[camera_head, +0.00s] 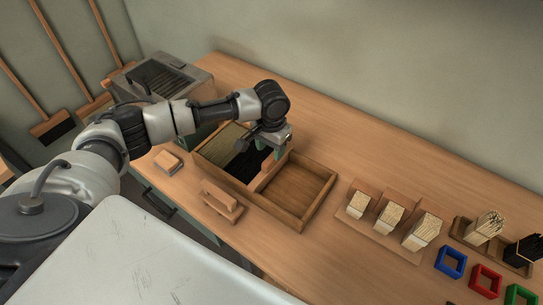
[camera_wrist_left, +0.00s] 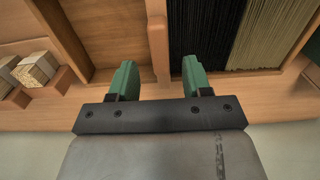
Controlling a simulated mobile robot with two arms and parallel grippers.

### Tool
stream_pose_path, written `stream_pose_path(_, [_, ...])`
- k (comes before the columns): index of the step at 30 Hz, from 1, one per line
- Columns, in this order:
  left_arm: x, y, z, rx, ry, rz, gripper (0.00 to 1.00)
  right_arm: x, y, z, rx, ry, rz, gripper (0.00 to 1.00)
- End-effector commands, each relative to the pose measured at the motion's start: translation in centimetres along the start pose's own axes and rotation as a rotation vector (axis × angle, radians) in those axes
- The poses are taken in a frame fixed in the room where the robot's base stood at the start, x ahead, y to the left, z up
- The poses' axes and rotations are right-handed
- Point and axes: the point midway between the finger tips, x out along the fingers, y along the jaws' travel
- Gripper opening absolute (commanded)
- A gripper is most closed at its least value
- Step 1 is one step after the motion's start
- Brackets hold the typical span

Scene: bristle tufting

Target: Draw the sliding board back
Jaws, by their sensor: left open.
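A wooden box (camera_head: 305,217) holds tan bristles (camera_head: 222,143) and black bristles (camera_head: 247,166) in its left part; its right part (camera_head: 298,188) is bare wood. An upright wooden board, apparently the sliding board (camera_head: 268,175), stands between the black bristles and the bare part. In the left wrist view this board (camera_wrist_left: 157,38) points down between my finger tips. My left gripper (camera_head: 277,144) is open over the box's far side, one green finger on each side of the board, with a gap to both. Contact with it cannot be seen. My right gripper is not in view.
A metal-sided box (camera_head: 192,76) stands behind my left arm.

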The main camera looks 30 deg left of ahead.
Motion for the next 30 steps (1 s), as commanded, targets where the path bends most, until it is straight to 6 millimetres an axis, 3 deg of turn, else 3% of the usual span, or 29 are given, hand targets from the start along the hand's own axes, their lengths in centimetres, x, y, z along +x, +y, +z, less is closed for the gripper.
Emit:
stream_pose_path(3, [2.2, 0.1, 0.0, 0.001, -0.002, -0.001, 0.49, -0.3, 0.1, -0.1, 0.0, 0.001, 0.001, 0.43])
stream_pose_path(9, [4.4, 0.1, 0.0, 0.0, 0.0, 0.0, 0.49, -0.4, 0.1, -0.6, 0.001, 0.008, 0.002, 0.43])
stream_pose_path(20, [5.0, 0.1, 0.0, 0.002, 0.002, 0.0, 0.49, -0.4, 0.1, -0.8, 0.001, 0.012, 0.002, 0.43])
stream_pose_path(30, [5.0, 0.1, 0.0, 0.002, 0.002, 0.0, 0.0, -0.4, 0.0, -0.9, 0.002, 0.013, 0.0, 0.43])
